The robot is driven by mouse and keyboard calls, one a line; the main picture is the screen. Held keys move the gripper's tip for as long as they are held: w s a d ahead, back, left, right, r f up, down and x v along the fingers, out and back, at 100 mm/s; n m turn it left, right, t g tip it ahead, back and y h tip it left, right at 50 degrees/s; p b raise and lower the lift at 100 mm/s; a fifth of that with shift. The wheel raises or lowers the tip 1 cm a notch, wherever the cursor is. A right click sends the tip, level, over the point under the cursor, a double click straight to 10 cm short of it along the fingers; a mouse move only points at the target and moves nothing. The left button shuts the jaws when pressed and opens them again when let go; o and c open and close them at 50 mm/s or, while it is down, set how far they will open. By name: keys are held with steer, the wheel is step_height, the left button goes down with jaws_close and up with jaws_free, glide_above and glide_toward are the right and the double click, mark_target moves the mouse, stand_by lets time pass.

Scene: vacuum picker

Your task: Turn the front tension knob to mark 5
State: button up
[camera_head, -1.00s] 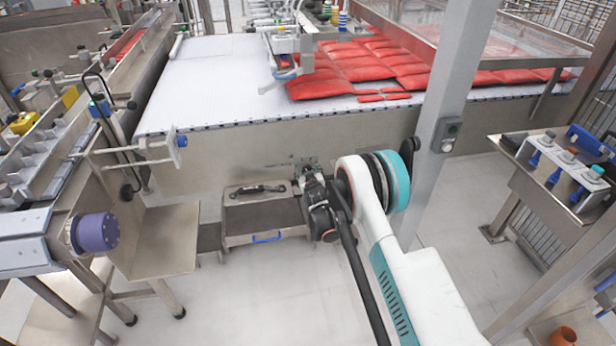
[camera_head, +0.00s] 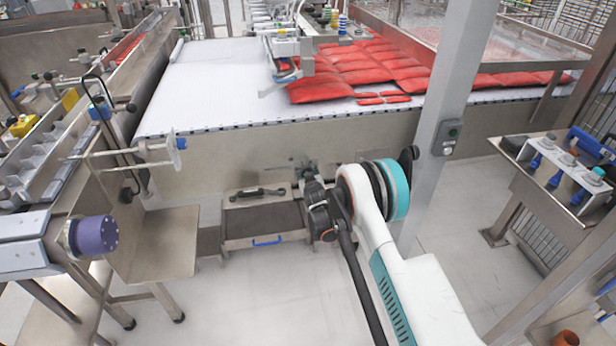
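My gripper (camera_head: 306,173) is at the front steel side panel (camera_head: 235,165) of the wide white conveyor, seen from behind along my arm. Its fingertips are small and dark here, so I cannot tell whether they are open or shut. Small dark fittings and faint markings show on the panel at the gripper's tip. The front tension knob cannot be made out clearly; my gripper and wrist cover part of that spot. I cannot read any mark numbers or tell whether the gripper touches a knob.
Red packs (camera_head: 365,70) lie on the white belt (camera_head: 205,85) under the picker head. A grey post (camera_head: 445,110) stands right of my arm. A purple cylinder (camera_head: 95,236) projects at left. The front floor is open.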

steer(key=shift+d, duration=0.1)
steer(key=shift+d+m+g+y, duration=0.1)
steer(key=shift+m+g+y, duration=0.1)
steer(key=shift+m+y, duration=1.35)
steer(key=shift+d+m+g+y, duration=0.15)
steer(key=shift+m+y, duration=0.8)
steer(key=shift+m, duration=1.1)
steer(key=shift+a, duration=0.1)
steer(key=o, duration=1.1)
steer(key=shift+f, duration=0.1)
steer(key=shift+c, duration=0.2)
steer(key=v, duration=1.2)
